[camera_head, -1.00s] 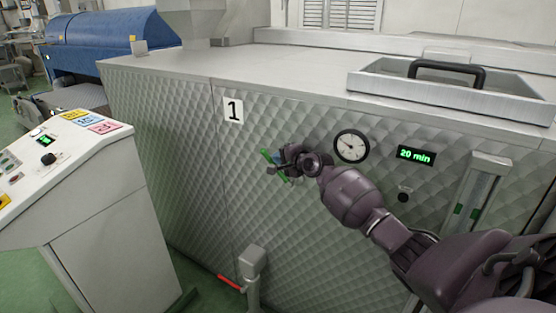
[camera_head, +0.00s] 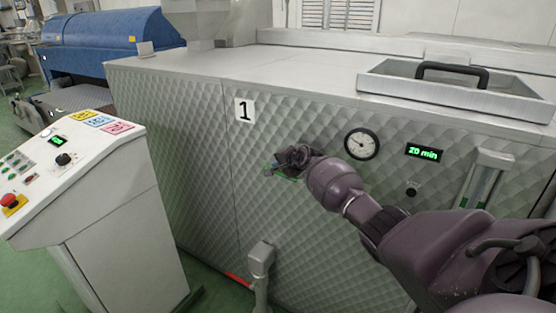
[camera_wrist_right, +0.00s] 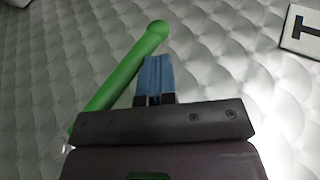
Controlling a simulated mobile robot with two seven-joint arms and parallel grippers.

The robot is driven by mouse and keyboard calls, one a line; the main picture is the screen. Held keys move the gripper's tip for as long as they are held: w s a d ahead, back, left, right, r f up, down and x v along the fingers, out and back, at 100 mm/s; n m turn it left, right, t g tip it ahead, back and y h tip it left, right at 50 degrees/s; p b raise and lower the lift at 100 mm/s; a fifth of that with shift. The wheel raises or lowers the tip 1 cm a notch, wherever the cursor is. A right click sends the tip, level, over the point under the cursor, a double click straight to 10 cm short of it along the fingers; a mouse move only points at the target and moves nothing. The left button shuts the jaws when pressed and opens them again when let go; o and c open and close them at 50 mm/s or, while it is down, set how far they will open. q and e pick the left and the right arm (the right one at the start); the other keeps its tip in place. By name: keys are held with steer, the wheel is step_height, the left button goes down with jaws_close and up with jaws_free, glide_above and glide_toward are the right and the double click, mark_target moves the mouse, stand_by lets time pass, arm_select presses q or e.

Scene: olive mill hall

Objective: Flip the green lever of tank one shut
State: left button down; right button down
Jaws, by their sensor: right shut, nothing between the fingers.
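Tank one is the quilted steel tank (camera_head: 215,150) with a "1" plate (camera_head: 245,110) on its front. Its green lever (camera_head: 288,179) is mostly hidden behind my right gripper (camera_head: 277,167) in the head view and looks closer to level than upright. In the right wrist view the lever (camera_wrist_right: 115,85) runs diagonally, its rounded end at the top. My right gripper, with blue fingertips (camera_wrist_right: 156,78), is shut and empty beside the lever. I cannot tell whether they touch. My left gripper is out of view.
A round gauge (camera_head: 361,144) and a "20 min" display (camera_head: 425,152) are right of the lever. Below is a pipe outlet with a red handle (camera_head: 238,279). A control console (camera_head: 115,200) stands at left. A handled lid (camera_head: 455,88) lies on top.

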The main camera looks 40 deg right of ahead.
steer(key=shift+w+f+g, duration=0.2)
steer(key=shift+f+g, duration=0.25)
steer(key=shift+g, duration=0.15)
arm_select(q)
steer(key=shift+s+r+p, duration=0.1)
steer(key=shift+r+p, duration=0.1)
steer(key=shift+p, duration=0.1)
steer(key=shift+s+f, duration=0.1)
